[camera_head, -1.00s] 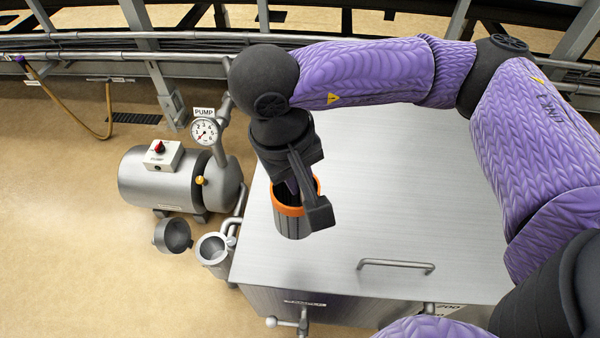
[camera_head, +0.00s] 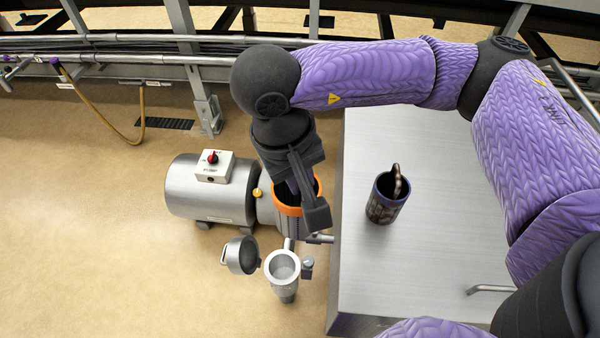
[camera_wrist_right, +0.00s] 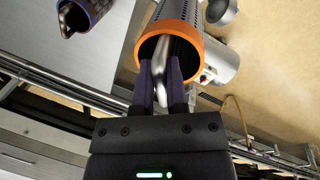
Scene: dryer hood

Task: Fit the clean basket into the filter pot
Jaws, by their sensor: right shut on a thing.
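My right gripper (camera_head: 301,194) is shut on the bar handle of a perforated metal basket with an orange rim (camera_head: 287,210). In the right wrist view the fingers (camera_wrist_right: 161,78) pinch that handle inside the orange-rimmed basket (camera_wrist_right: 190,40). The basket hangs between the pump and the metal top, above and behind the filter pot, apart from it. The filter pot (camera_head: 283,272) is a grey cylinder, open at the top, with its round lid (camera_head: 240,256) swung out to the left. The basket's lower end is hidden in the head view. My left gripper is not in view.
A second basket with a dark blue rim (camera_head: 387,200) and dark stains stands on the metal top (camera_head: 440,250). The grey pump (camera_head: 212,190) with its switch box lies behind the pot. Pipes and a small valve (camera_head: 307,266) sit beside the pot. Open floor lies left.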

